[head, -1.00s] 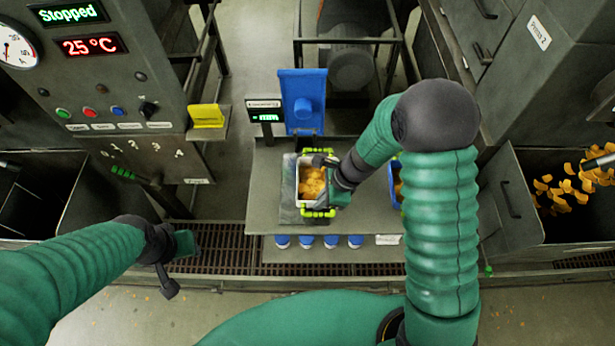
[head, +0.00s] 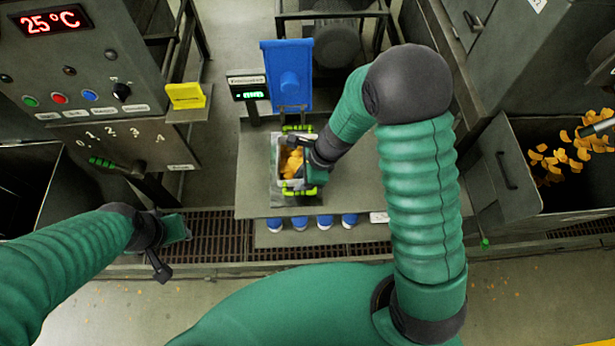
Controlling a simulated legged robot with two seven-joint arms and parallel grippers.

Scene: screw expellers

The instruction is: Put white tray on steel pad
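The white tray (head: 281,162), filled with orange pieces, has yellow-green handles at its far and near ends. It is over the grey steel pad (head: 287,201), whose left and near edges show around it. I cannot tell whether the tray touches the pad. My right gripper (head: 309,172) is at the tray's right side and seems shut on it, though its fingertips are partly hidden by the hand. My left gripper (head: 172,248) is empty, its fingers spread apart, over the floor grating to the left.
A blue lidded part (head: 288,80) and a small green-lit display (head: 248,90) stand behind the tray. The bench (head: 350,190) is bare to the right of it, partly covered by my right arm. A control panel (head: 85,70) is at left, a bin of orange pieces (head: 545,180) at right.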

